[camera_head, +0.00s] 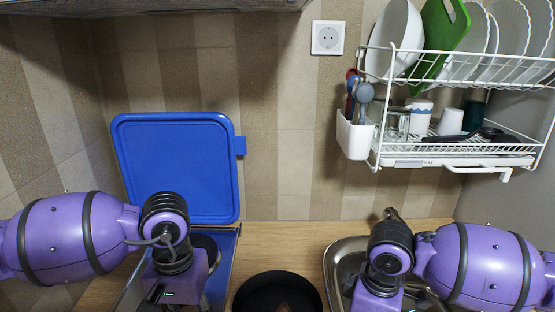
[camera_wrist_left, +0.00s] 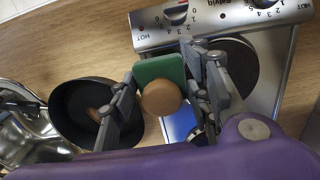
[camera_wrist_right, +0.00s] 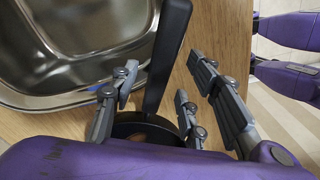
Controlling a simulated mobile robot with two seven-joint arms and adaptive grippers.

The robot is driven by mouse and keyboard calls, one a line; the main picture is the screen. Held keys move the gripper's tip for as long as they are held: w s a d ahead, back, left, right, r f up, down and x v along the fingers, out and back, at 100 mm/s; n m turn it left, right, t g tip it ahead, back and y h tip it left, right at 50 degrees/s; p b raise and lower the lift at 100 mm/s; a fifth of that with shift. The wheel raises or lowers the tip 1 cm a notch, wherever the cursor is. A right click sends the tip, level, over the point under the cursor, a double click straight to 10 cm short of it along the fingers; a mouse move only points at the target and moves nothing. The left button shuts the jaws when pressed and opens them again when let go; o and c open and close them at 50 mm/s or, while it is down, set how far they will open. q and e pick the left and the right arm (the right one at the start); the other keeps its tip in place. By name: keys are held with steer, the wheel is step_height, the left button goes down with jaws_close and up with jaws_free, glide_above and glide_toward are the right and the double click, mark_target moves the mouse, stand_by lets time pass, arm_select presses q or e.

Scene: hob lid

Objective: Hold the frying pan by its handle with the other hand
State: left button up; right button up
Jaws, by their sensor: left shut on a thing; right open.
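The black frying pan (camera_head: 277,291) sits on the wooden counter between hob and sink, cut off by the bottom edge of the head view. It also shows in the left wrist view (camera_wrist_left: 70,125). In the right wrist view its straight black handle (camera_wrist_right: 168,60) runs upward beside the sink. My right gripper (camera_wrist_right: 160,85) is open, with fingers on either side of the handle in the picture; contact is not visible. My left gripper (camera_wrist_left: 168,80) is shut on a green block with a round tan part (camera_wrist_left: 160,97), away from the pan.
The hob (camera_wrist_left: 265,75) with its knobs is at the left, its blue lid (camera_head: 180,165) upright against the wall. The metal sink (camera_wrist_right: 80,45) lies close beside the pan handle. A white dish rack (camera_head: 455,160) hangs above the sink.

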arm_select(q)
steer(key=shift+g, duration=0.4)
steer(key=f, duration=0.1)
steer(key=f+b, duration=0.1)
steer(key=f, duration=0.2)
steer(key=shift+s+f+b, duration=0.3)
steer(key=shift+s+f, duration=0.05)
steer(key=shift+f, duration=0.05)
arm_select(e)
step_height(320, 180, down, 3)
steer(key=shift+f, duration=0.1)
steer(key=shift+w, duration=0.1)
jaws_close()
